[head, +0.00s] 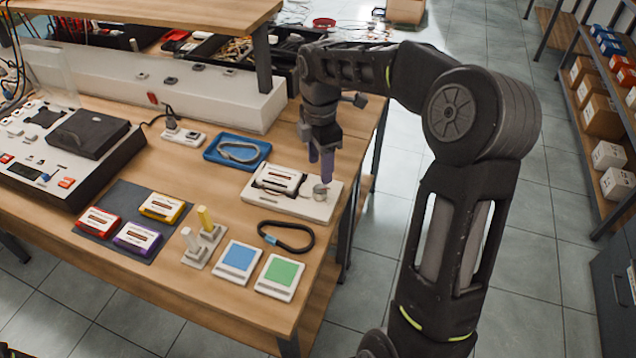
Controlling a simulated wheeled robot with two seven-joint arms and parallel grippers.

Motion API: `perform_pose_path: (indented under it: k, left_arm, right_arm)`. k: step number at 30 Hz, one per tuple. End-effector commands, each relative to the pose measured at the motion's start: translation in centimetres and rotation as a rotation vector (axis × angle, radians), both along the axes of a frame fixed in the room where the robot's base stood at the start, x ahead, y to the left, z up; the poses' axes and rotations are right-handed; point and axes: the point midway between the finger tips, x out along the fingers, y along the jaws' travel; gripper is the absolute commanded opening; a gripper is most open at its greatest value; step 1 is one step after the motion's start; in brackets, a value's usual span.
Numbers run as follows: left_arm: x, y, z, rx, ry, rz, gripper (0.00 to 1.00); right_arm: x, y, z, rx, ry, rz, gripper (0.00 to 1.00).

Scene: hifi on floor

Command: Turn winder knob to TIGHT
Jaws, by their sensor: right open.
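The winder (291,206) is a white flat base near the right edge of the wooden table. A white cassette (277,178) sits in its dark cradle. A small grey round knob (320,191) stands on the right part of the base; any TIGHT mark is too small to read. My right gripper (321,167) points down just above and behind the knob. Its purple-tipped fingers are apart with nothing between them, and they look clear of the knob. My left gripper is out of view.
A black band (286,237) and blue and green cards (260,268) lie in front of the winder. A blue tray (237,151) is to its left. Cassettes lie on a dark mat (127,215), near two upright pegs (204,237). The table edge is close on the right.

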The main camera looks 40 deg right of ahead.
Motion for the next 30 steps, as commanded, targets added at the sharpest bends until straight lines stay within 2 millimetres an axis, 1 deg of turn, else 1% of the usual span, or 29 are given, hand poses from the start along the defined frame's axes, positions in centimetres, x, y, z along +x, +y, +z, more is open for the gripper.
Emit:
perform_pose_path:
  k: [5,12,15,18,21,28,30]
  left_arm:
    - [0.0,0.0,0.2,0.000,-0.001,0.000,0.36]
    - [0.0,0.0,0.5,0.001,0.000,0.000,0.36]
    - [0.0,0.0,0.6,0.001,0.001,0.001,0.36]
    - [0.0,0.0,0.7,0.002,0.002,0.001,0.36]
    - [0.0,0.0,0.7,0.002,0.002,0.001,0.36]
    - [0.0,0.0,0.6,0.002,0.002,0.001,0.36]
    - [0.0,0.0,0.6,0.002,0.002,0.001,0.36]
  right_arm:
    - [0.0,0.0,-1.3,0.001,0.003,0.000,0.54]
    - [-0.1,0.0,-5.0,0.002,0.005,0.000,0.54]
    - [-0.1,0.0,-6.4,0.001,0.003,0.000,0.54]
    - [-0.1,0.1,-7.3,0.001,0.002,0.001,0.54]
    - [-0.1,0.0,-7.7,0.001,0.001,0.001,0.54]
    - [0.0,0.0,-7.7,0.001,0.000,0.000,0.54]
    - [0.0,0.0,-7.7,0.001,0.000,0.000,0.48]
